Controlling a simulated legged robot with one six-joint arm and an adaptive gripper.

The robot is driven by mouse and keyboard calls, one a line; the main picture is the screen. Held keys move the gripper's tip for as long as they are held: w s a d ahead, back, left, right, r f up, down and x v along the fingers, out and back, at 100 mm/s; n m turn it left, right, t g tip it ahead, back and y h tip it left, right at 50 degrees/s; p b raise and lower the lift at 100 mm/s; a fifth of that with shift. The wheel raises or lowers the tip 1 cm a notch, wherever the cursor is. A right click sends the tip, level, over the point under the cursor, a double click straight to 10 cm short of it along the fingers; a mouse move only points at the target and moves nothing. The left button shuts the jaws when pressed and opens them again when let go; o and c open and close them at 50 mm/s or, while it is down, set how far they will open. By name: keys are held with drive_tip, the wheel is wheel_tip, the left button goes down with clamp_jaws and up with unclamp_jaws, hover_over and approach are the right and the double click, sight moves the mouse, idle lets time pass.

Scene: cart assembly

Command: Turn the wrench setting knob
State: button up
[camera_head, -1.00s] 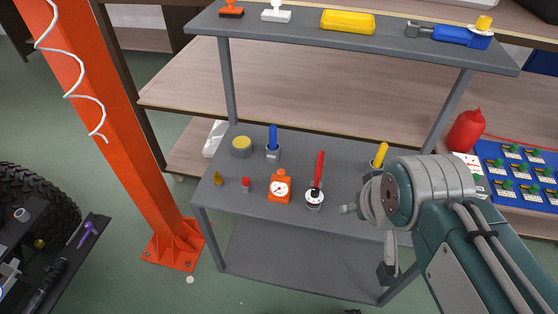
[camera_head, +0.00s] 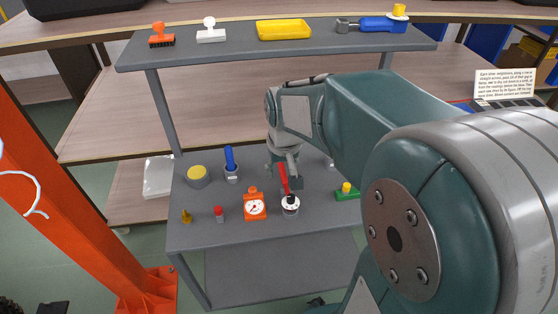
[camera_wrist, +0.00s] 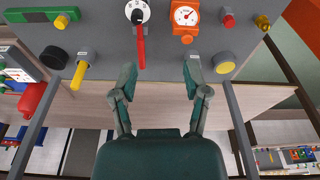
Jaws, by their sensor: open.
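A round white dial with a black centre (camera_head: 290,203) and a long red handle (camera_head: 283,178) stands on the lower shelf of the grey cart. In the wrist view, the dial (camera_wrist: 138,12) is near the top edge and its red handle (camera_wrist: 141,45) points toward my gripper. My gripper (camera_wrist: 160,78) is open and empty, its fingers spread, with the handle's end ahead and left of centre. In the head view, my gripper (camera_head: 285,165) covers part of the handle. A blue tool with a yellow knob (camera_head: 398,10) lies on the top shelf.
On the lower shelf are an orange gauge (camera_head: 254,206), a red-capped piece (camera_head: 219,213), a small yellow piece (camera_head: 186,216), a yellow-topped cylinder (camera_head: 197,176), a blue-handled piece (camera_head: 230,160) and a green piece (camera_head: 346,193). An orange post (camera_head: 60,185) stands left.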

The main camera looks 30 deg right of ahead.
drive_tip(key=m+g, duration=0.1)
drive_tip(key=g, duration=0.1)
hover_over(291, 196)
wheel_tip(291, 196, down, 11)
drive_tip(key=shift+r, duration=0.15)
drive_tip(key=shift+f, duration=0.3)
drive_tip(key=shift+a+f, duration=0.15)
drive_tip(key=shift+f, duration=0.7)
drive_tip(key=shift+y, duration=0.3)
wheel_tip(291, 196, down, 7)
drive_tip(key=shift+f, duration=0.2)
drive_tip(key=c, duration=0.6)
